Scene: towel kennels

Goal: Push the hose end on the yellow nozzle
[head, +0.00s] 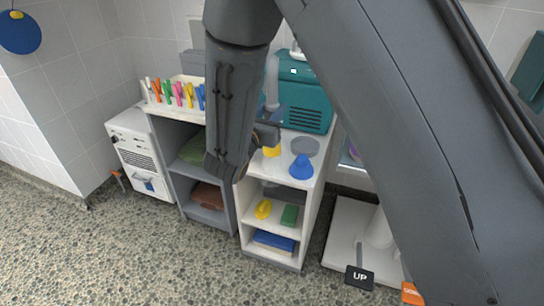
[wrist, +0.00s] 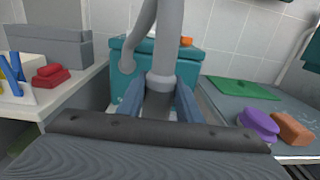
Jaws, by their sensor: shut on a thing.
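The grey hose (wrist: 143,38) comes down from above in the wrist view and ends in a wider grey cuff (wrist: 160,81). My gripper (wrist: 160,100) is shut on this hose end, one blue-grey finger on each side. In the head view the hose (head: 272,82) shows beside my arm, in front of the teal dryer (head: 306,99). The yellow nozzle (head: 272,151) is on the white cabinet top, just below my gripper and partly hidden by it. The nozzle is hidden in the wrist view. I cannot tell whether hose end and nozzle touch.
A blue cone-shaped nozzle (head: 301,168) and a grey disc (head: 305,146) stand on the cabinet top to the right. Coloured clips (head: 178,94) line a tray at left. Purple and brown items (wrist: 259,125) lie at right in the wrist view. Shelves below hold yellow, green and blue things.

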